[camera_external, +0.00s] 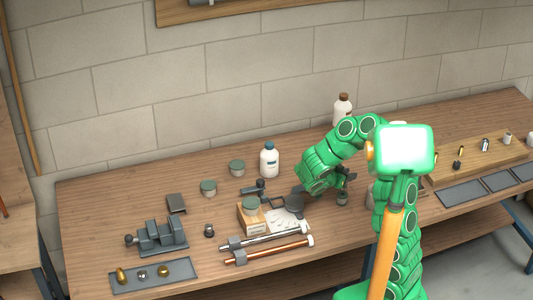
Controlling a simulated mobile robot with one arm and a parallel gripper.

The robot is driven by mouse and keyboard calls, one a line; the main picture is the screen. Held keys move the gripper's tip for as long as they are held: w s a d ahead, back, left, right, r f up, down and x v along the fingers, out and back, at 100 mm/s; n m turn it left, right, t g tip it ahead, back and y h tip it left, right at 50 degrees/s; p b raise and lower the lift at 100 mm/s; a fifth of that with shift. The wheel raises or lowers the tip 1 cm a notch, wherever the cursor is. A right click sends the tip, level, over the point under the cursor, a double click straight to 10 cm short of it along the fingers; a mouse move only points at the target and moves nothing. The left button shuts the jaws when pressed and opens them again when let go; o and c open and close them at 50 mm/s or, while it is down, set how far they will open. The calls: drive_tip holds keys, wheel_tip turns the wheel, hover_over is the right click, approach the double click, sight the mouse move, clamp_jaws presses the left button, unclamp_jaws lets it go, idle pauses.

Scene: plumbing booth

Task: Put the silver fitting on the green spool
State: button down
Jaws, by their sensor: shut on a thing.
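My gripper (346,180) is dark and low over the middle of the bench, at the end of my green arm. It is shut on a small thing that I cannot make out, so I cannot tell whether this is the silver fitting. A small grey-green cylinder (342,199) stands just below the gripper; it may be the green spool, and I cannot tell whether the held thing touches it. One small silver piece (141,275) lies in the grey tray at the front left, and another silver piece (485,145) stands on the wooden board at the right.
A wooden box (251,220) with a green-topped round piece, a dark flat tool (292,203) and two long pipes (270,246) lie left of the gripper. White bottles (269,161) stand behind. A vise (161,236) is at left. Bench between vise and pipes is mostly clear.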

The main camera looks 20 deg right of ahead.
drive_tip(key=shift+f, duration=1.7)
drive_tip(key=c, duration=0.8)
unclamp_jaws()
drive_tip(key=shift+f, duration=0.1)
drive_tip(key=shift+a+r, duration=0.1)
drive_tip(key=shift+r, duration=0.1)
drive_tip(key=shift+v, duration=5.9)
